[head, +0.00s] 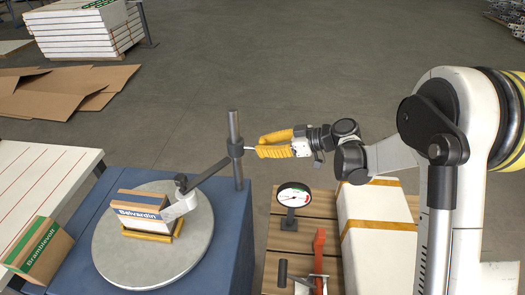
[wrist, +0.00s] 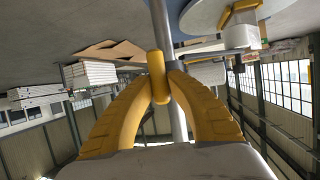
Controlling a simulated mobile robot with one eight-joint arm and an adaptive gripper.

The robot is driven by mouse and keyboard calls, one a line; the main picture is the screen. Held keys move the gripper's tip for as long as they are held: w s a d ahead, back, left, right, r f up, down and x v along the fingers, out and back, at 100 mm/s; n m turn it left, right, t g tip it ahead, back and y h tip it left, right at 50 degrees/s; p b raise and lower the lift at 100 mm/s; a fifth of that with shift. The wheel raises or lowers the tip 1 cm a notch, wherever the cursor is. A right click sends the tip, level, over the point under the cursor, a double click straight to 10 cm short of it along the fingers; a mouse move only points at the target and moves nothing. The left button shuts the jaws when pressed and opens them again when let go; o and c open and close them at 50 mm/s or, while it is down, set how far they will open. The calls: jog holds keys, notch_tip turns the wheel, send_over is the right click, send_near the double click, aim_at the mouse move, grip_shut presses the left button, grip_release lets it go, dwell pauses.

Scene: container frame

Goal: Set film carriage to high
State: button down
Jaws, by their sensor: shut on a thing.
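The film carriage is a dark collar (head: 235,148) about midway up an upright grey mast (head: 233,124). A dark arm (head: 208,170) runs from it down-left in the picture to a white film roll (head: 181,205) beside the box on the turntable. My gripper (head: 259,148) is right of the mast with its yellow fingers shut on the carriage's handle. In the wrist view the yellow handle (wrist: 157,72) sits between my fingertips (wrist: 160,84), with the grey mast (wrist: 162,22) behind it. No height marks on the mast are readable.
A Belvardin box (head: 140,212) stands on a round grey turntable (head: 118,262) over a blue base (head: 237,215). A dial gauge (head: 294,195), a red lever (head: 319,255) and a white wrapped block (head: 375,215) are at front right. A Bramblevoir box (head: 40,250) is at left.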

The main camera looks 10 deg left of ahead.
notch_tip(320, 180, up, 3)
jog(key=shift+f, duration=0.2)
jog(key=shift+w+a+f, duration=0.1)
jog(key=c, duration=1.3)
grip_release()
jog(key=v, duration=1.2)
jog(key=shift+f, duration=0.15)
